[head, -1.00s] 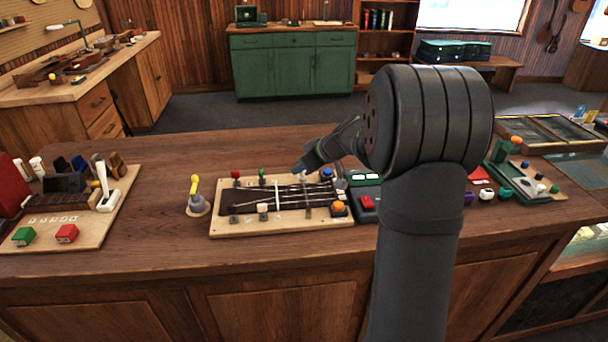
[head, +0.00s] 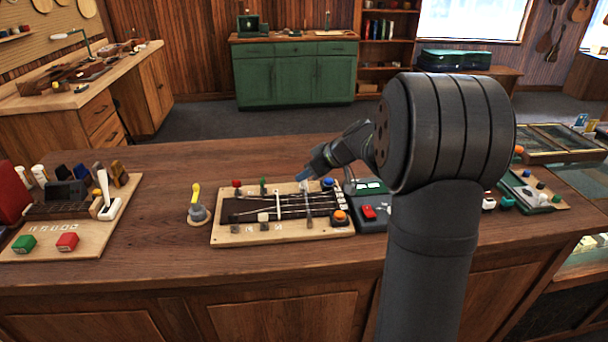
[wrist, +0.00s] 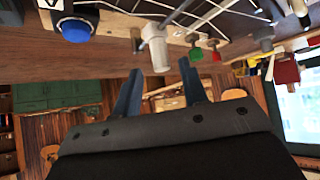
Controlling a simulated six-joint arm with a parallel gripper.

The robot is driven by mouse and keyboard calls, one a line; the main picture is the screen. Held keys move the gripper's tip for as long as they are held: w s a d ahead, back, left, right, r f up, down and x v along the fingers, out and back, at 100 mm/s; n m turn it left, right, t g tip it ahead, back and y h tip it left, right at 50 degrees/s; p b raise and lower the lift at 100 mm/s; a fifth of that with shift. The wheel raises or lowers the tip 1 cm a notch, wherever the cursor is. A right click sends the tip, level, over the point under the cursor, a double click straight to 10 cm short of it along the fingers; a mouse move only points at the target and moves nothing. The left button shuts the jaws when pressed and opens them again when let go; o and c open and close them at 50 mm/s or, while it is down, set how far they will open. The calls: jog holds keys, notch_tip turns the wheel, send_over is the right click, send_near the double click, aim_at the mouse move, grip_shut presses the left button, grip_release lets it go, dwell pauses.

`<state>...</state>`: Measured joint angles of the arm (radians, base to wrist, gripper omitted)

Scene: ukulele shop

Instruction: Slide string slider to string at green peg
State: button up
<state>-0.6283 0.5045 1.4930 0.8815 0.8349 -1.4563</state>
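What looks like the string slider (head: 308,206), a grey bar across the strings, stands at the right part of the board, right of the green peg. Its pale handle (wrist: 155,42) shows in the wrist view. My gripper (head: 305,174) is above the board's far edge. In the wrist view its blue fingers (wrist: 160,80) are apart, with the handle just beyond their tips.
A blue knob (head: 328,183) and an orange knob (head: 339,217) stand on the board's right end. A pale cross bar (head: 278,206) stands left of the slider. A yellow-topped lever (head: 197,205) is left of the board. A dark box with a red button (head: 369,212) adjoins it at right.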

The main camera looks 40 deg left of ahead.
jog(key=v, duration=1.4)
jog(key=shift+d+r, duration=0.2)
jog(key=shift+r, duration=0.05)
jog(key=shift+f, duration=0.1)
